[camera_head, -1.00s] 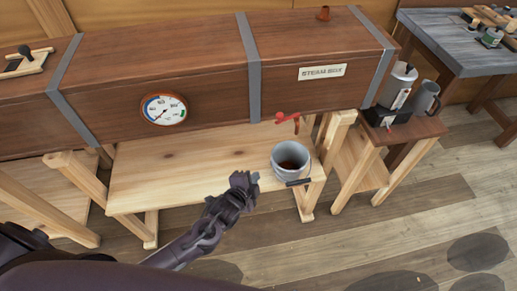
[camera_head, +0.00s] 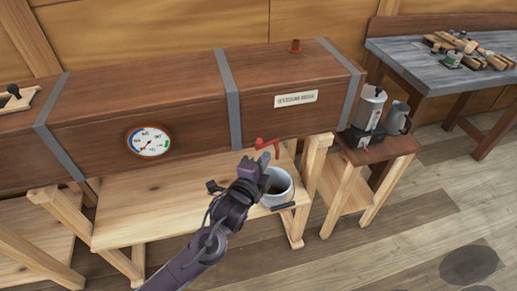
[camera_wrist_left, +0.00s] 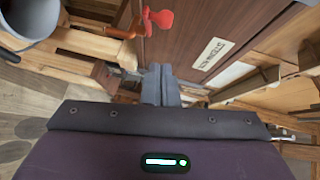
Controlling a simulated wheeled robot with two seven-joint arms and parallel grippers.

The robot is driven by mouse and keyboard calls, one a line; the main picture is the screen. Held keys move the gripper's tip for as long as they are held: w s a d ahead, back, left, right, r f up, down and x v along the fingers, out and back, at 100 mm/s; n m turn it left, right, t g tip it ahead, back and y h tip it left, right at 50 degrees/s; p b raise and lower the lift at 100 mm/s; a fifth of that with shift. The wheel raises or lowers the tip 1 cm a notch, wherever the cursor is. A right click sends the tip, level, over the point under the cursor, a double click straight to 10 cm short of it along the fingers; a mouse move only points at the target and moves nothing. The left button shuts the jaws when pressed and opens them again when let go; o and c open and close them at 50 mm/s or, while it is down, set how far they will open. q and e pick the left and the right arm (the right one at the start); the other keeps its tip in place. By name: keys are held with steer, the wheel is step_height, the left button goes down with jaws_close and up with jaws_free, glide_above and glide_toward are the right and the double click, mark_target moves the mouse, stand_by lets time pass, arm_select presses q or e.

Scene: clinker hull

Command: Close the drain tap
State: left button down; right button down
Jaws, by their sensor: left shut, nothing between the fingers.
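The drain tap (camera_head: 267,145) has a red lever handle and a copper-coloured body, on the lower front of the wooden steam box (camera_head: 190,105). It also shows near the top of the left wrist view (camera_wrist_left: 158,20). My left gripper (camera_head: 255,162) is shut and empty. In the head view its fingertips appear just below and left of the tap; no contact is clear. In the left wrist view its shut fingers (camera_wrist_left: 160,84) point towards the box, with the tap above them in the picture. My right gripper is in neither view.
A grey bucket (camera_head: 286,198) stands on the low wooden bench (camera_head: 130,205) under the tap, partly hidden by my left gripper. A round gauge (camera_head: 148,142) is on the box front. A side stand (camera_head: 385,148) holds metal vessels at right. Floor at lower right is clear.

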arm_select(q)
steer(key=shift+w+a+f+p, duration=0.15)
steer(key=shift+w+a+p, duration=0.1)
steer(key=shift+w, duration=0.4)
steer(key=shift+w+a+f+p, duration=0.1)
steer(key=shift+w+a, duration=0.2)
steer(key=shift+w, duration=0.35)
steer(key=shift+w+a+f+p, duration=0.15)
steer(key=shift+w+a+p, duration=0.1)
steer(key=shift+w, duration=0.4)
steer(key=shift+w+a, duration=1.1)
steer(key=shift+a, duration=0.15)
steer(key=shift+s, duration=0.1)
